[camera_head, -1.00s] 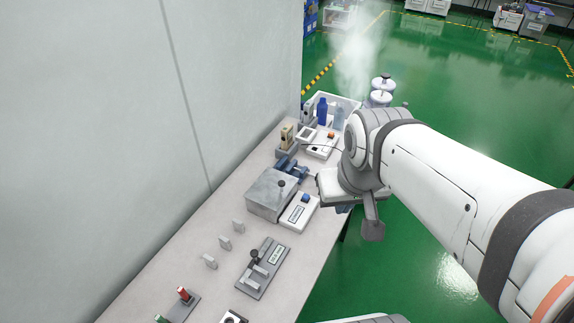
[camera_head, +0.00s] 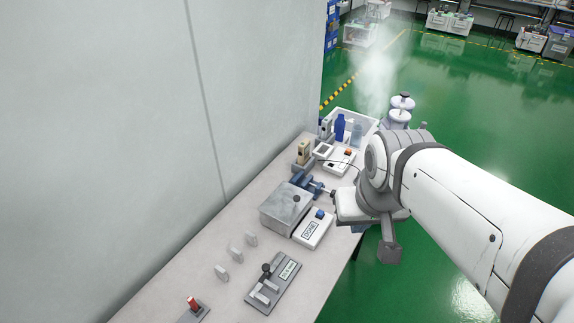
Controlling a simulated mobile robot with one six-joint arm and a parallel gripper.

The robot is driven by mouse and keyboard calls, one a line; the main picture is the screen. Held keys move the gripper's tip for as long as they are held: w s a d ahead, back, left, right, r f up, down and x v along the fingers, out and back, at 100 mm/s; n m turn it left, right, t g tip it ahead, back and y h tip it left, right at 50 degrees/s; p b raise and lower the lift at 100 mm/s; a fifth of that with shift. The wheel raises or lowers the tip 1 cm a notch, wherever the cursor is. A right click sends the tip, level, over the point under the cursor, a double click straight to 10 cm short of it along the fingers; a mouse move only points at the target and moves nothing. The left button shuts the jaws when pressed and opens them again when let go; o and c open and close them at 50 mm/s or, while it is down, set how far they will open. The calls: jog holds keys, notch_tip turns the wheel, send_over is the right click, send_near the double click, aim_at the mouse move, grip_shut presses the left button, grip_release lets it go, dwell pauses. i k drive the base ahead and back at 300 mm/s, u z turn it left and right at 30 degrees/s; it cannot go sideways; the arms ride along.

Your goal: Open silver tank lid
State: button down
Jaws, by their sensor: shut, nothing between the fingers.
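A silver-grey metal box (camera_head: 285,215) with a flat, closed top and a small dark knob stands on the table. Two pale silvery cylinders (camera_head: 400,115) with closed lids and dark top knobs stand beyond the table's far end. I cannot tell from the picture which of these is the tank. My gripper (camera_head: 350,205) is shut and empty, to the right of the metal box and above the table's right edge. It is apart from the box and well short of the cylinders. My own wrist hides part of its fingers.
A white device with a blue knob (camera_head: 313,230) sits beside the box, and a blue clamp-like tool (camera_head: 305,183) is behind it. A wall (camera_head: 240,90) borders the left; green floor (camera_head: 460,120) is open right.

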aim_at(285, 203)
jog(key=u, duration=1.3)
jog(key=k, duration=1.05)
jog(key=z, duration=0.65)
jog(key=i, duration=1)
jog(key=z, duration=0.05)
